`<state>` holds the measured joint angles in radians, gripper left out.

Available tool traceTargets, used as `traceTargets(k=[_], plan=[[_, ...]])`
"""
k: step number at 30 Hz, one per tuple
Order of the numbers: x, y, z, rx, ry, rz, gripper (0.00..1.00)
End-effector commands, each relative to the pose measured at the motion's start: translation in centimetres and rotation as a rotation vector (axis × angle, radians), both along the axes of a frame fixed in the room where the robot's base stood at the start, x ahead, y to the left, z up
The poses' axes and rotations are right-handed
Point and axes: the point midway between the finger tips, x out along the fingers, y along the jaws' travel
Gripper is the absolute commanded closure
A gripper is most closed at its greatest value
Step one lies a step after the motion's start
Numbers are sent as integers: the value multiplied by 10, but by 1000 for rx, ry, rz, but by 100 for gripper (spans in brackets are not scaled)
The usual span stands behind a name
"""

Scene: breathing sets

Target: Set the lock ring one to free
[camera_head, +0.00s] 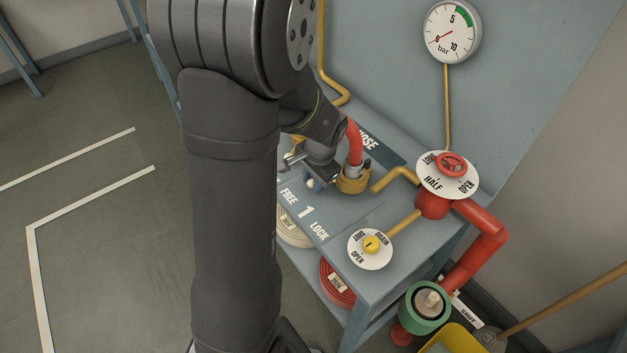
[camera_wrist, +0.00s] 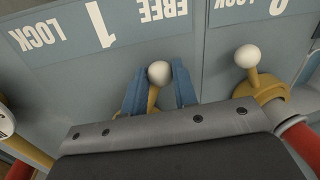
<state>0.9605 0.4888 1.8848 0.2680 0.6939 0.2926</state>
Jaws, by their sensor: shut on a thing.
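Lock ring one (camera_head: 353,183) is a brass-yellow collar around a red hose, behind the "FREE 1 LOCK" label (camera_head: 305,212) on the grey-blue bench. In the wrist view its yellow lever with a white ball knob (camera_wrist: 158,73) stands between my two blue fingers. My gripper (camera_head: 312,183) is shut on this lever, just left of the collar in the head view. In the wrist view, where the label is upside down, the knob is nearest the stretch between "1" and "FREE".
A second white-knobbed lever (camera_wrist: 248,58) stands close beside in the wrist view. The drain dial (camera_head: 370,248), the half/open valve with red handwheel (camera_head: 451,165) and red pipe (camera_head: 485,240) are to the right. A pressure gauge (camera_head: 451,31) hangs above.

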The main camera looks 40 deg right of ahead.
Motion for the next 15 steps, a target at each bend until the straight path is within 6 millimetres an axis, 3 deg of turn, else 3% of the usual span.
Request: traceTargets(k=[9, 10, 13, 15], plan=[[0, 0, 0, -1, -1, 0, 100], [0, 0, 0, -1, -1, 0, 72], [0, 0, 0, -1, 0, 0, 52], [0, 0, 0, -1, 0, 0, 52]])
